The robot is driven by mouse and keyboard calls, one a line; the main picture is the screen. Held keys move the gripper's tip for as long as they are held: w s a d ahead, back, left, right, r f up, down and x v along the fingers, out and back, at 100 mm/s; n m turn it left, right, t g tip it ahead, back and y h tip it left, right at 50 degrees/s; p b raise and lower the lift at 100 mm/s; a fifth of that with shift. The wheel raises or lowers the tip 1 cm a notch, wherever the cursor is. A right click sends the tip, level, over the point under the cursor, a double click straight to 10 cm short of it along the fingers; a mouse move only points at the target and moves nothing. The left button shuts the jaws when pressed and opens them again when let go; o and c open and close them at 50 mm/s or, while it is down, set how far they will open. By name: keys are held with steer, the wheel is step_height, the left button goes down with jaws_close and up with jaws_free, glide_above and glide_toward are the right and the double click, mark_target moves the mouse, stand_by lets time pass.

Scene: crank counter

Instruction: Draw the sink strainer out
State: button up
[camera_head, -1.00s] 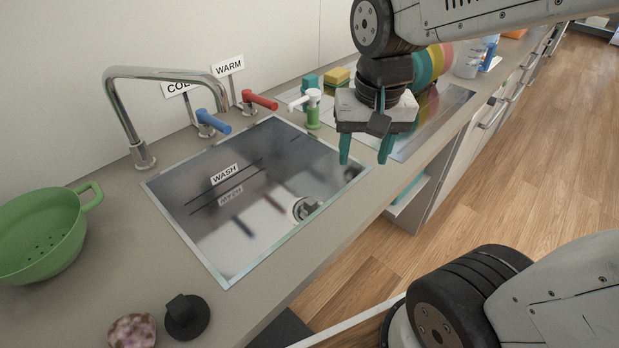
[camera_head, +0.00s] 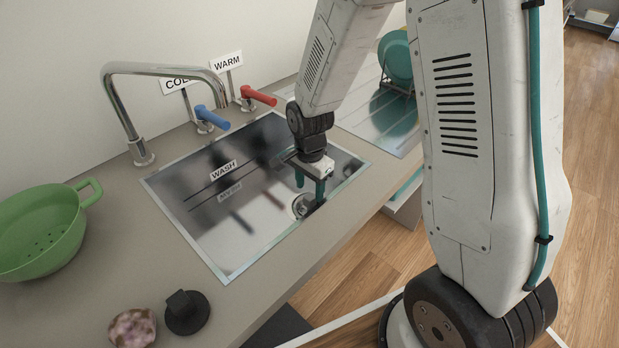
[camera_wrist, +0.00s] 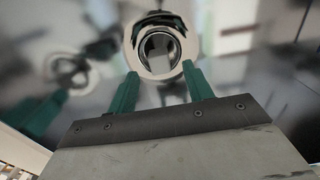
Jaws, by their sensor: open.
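The sink strainer (camera_head: 300,206) is a round metal piece at the right end of the sink basin floor, partly covered by a finger in the head view. In the wrist view the strainer (camera_wrist: 137,52) shows as a pale ring with a dark inside, just beyond the fingertips. My gripper (camera_head: 310,194) points down into the basin, its teal fingers open and empty. In the wrist view my gripper (camera_wrist: 161,76) has its fingers toward either side of the strainer's near edge. I cannot tell whether they touch it.
The sink (camera_head: 215,235) is reflective, with a WASH label. A faucet (camera_head: 120,110), blue lever (camera_head: 212,118) and red lever (camera_head: 260,96) stand behind it. A green colander (camera_head: 40,235), a black stopper (camera_head: 187,312) and a mottled ball (camera_head: 132,328) lie left and front.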

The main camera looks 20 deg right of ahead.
mark_target(310, 197)
steer(key=shift+f, duration=2.5)
jaws_close()
steer(key=shift+r, duration=0.65)
steer(key=shift+r, duration=2.45)
steer(key=shift+r, duration=0.1)
